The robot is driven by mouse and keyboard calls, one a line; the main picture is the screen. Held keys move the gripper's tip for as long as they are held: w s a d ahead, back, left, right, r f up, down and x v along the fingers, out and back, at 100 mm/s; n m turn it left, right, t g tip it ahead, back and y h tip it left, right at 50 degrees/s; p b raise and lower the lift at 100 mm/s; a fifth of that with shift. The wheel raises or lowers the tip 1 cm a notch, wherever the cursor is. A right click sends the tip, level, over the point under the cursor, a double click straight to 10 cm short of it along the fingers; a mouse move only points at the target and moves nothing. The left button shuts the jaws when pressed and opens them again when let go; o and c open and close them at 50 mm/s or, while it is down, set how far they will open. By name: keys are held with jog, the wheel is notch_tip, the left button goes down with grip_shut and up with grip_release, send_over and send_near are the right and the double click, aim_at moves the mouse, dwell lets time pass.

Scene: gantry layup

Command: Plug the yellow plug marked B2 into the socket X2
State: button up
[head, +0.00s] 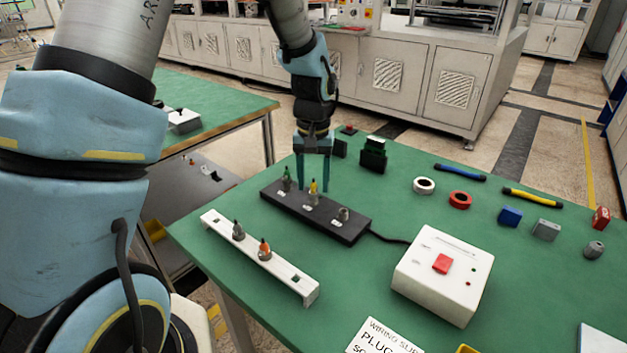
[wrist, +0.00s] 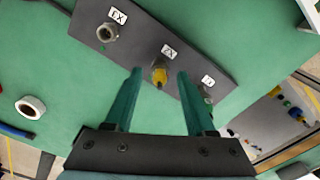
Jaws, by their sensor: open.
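The yellow plug (head: 313,187) stands upright at the middle socket of the dark socket strip (head: 352,232), and it shows in the wrist view (wrist: 160,77). The label beside it looks like X2 (wrist: 168,50); any mark on the plug is too small to read. My gripper (head: 314,190) is open, pointing down. In the wrist view its two teal fingers (wrist: 160,73) lie either side of the yellow plug, with visible gaps. A green plug (head: 287,182) is at one end socket, partly hidden by a finger in the wrist view. The other end socket (wrist: 107,32) is empty.
A white rack (head: 257,262) in front holds a grey plug (head: 238,231) and an orange plug (head: 264,249). A white box with a red switch (head: 441,278) stands to the right, joined to the strip by a black cable.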

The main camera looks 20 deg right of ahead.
jog(key=shift+r, duration=0.1)
notch_tip(320, 180, up, 11)
jog(key=b, duration=0.1)
jog(key=shift+f+b, duration=0.2)
jog(key=shift+b, duration=0.15)
dwell(0.5)
